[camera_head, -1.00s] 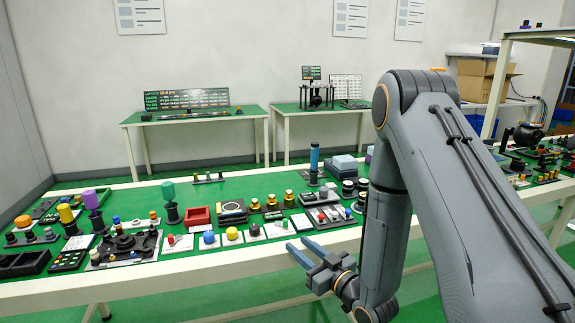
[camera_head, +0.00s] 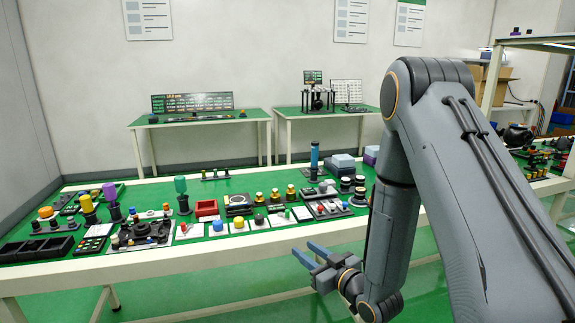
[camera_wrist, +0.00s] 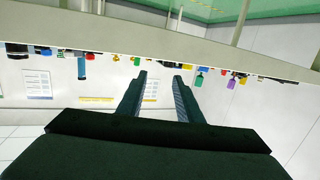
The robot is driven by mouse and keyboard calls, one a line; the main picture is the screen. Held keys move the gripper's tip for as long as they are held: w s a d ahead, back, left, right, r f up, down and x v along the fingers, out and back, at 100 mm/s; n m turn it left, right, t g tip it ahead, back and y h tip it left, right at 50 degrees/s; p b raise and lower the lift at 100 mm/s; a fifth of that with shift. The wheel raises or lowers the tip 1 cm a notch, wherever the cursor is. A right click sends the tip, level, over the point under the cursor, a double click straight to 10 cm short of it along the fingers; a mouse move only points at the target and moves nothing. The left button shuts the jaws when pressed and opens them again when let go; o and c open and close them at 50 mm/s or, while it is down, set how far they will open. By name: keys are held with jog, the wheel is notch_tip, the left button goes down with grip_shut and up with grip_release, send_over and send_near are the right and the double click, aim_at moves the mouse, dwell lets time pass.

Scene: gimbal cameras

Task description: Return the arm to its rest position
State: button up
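My gripper (camera_head: 312,254) is at the front edge of the green-topped table in the head view, with its two blue fingers parted and pointing left. Nothing shows between the fingers. My arm is folded, its elbow high and its forearm hanging down at the right of the picture. In the wrist view my gripper (camera_wrist: 160,82) also shows open and empty. That view is upside down, with the table's pale edge (camera_wrist: 150,37) across its upper part.
The long table (camera_head: 250,253) carries a black tray (camera_head: 38,248), a red box (camera_head: 206,208), a blue cylinder (camera_head: 314,156) and several buttons and knobs. Two smaller tables stand behind. A shelf (camera_head: 530,41) and cardboard boxes (camera_head: 492,84) are at the right. Green floor shows in front.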

jog(key=s+d+r+m+g+h, duration=0.1)
jog(key=s+d+m+g+h, duration=0.1)
jog(key=s+d+g+h, duration=0.3)
jog(key=s+d+m+g+h, duration=0.2)
jog(key=d+h, duration=0.1)
jog(key=d, duration=0.4)
jog(key=s+d+r+m+g, duration=0.1)
jog(key=s+r+g, duration=0.2)
jog(key=s, duration=0.7)
jog(key=s+r+m+g+h+p, duration=0.1)
jog(key=s+r+m+g, duration=0.1)
jog(key=s, duration=0.9)
jog(key=shift+d+r+g, duration=0.4)
jog(key=shift+r+g, duration=0.2)
jog(key=shift+g, duration=0.4)
